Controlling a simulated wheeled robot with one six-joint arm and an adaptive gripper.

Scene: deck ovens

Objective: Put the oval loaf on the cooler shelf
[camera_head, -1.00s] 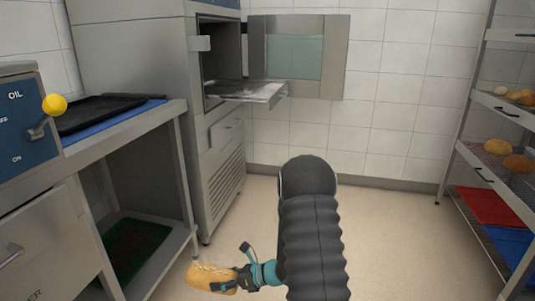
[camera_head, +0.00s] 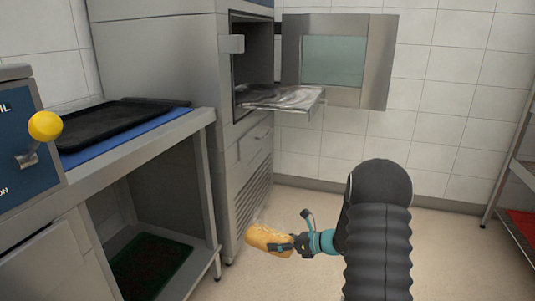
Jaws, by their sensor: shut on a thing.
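The oval loaf (camera_head: 265,240) is golden brown with a pale top. My gripper (camera_head: 284,244) is shut on its right end and holds it low, in front of the tall steel cabinet. An open cabinet (camera_head: 160,80) stands behind, its glazed door (camera_head: 390,62) swung out to the right. A metal shelf (camera_head: 300,101) sticks out of its opening, above and behind the loaf. The inside of the opening is dark and partly hidden. I cannot tell from the picture whether this is the cooler.
A steel table with a black tray (camera_head: 122,120) on a blue mat (camera_head: 140,137) stands at left. A green mat (camera_head: 150,262) lies on its lower shelf. A yellow-knobbed lever (camera_head: 45,126) juts from the left unit. A rack (camera_head: 515,165) is cut off at right; floor between is clear.

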